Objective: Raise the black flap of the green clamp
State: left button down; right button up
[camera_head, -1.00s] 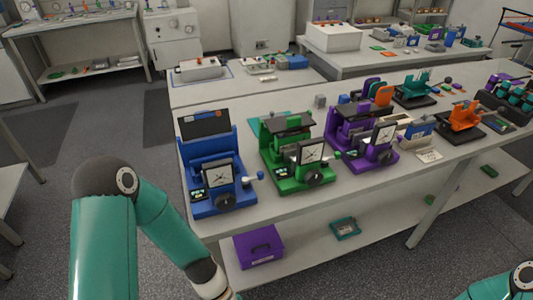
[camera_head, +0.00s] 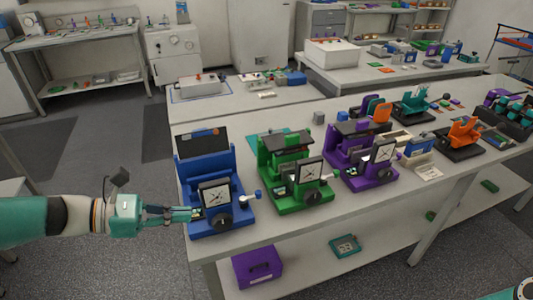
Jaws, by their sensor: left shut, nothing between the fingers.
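The green clamp (camera_head: 304,193) stands upright on the white bench, between a blue one and a purple one. Its black flap (camera_head: 285,141) lies roughly level across the top of the green body. My left gripper (camera_head: 190,214) is shut and empty. It points right at the bench's left edge, just in front of the blue clamp and well left of the green clamp. Whether its tips touch the blue clamp I cannot tell. My right gripper is out of view.
The blue clamp (camera_head: 220,219), with its dark flap (camera_head: 201,145) standing up, is between my left gripper and the green clamp. The purple clamp (camera_head: 373,178) stands close on the right. A purple box (camera_head: 257,268) sits on the lower shelf.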

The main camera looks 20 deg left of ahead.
aim_at(275, 144)
jog(key=i, duration=0.9)
